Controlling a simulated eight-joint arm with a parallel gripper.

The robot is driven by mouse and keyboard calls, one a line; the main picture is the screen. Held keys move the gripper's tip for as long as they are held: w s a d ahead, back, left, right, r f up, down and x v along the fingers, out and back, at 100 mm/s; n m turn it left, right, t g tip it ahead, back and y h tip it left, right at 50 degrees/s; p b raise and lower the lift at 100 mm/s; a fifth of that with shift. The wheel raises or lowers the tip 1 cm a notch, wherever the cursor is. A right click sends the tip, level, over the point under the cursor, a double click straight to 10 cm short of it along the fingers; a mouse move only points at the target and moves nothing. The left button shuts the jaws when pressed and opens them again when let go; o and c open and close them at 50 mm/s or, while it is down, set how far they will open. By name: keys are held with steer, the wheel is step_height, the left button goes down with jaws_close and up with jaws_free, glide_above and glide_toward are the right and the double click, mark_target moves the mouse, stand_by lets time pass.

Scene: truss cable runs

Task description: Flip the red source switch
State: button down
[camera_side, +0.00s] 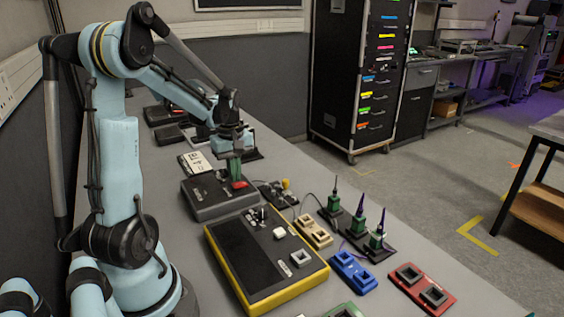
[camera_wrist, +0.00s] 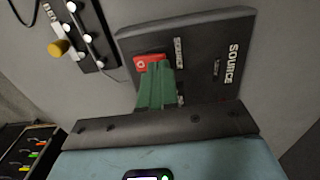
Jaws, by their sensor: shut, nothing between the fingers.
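The source box is a dark grey, sloped unit (camera_side: 212,203) on the bench. It also shows in the wrist view (camera_wrist: 212,75) with the word SOURCE on its face. The red source switch (camera_side: 240,185) sits at its right part. In the wrist view the red switch (camera_wrist: 146,62) shows beside my fingertips, partly hidden by them. My gripper (camera_side: 236,178) has green fingers, points down and is shut with nothing between them. In the wrist view its fingertips (camera_wrist: 162,68) lie right at the switch. I cannot tell whether they touch it.
A yellow-edged black console (camera_side: 254,262) stands in front of the source box. A small board with a yellow knob (camera_side: 285,184) lies to the right. Tan (camera_side: 315,231), blue (camera_side: 352,271) and red (camera_side: 422,287) blocks and several green connectors with cables (camera_side: 357,225) fill the bench's right side.

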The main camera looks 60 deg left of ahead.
mark_target(236, 185)
steer(key=shift+f, duration=0.75)
stand_by(0.5)
steer(key=shift+r, duration=3.55)
steer(key=shift+d, duration=0.1)
steer(key=w+d+r+m+t, duration=0.1)
steer(key=d+m+t, duration=0.6)
steer(key=d+m, duration=1.1)
steer(key=d, duration=0.7)
steer(key=shift+w+d+r, duration=0.2)
steer(key=shift+w+r, duration=0.1)
steer(key=shift+w, duration=0.05)
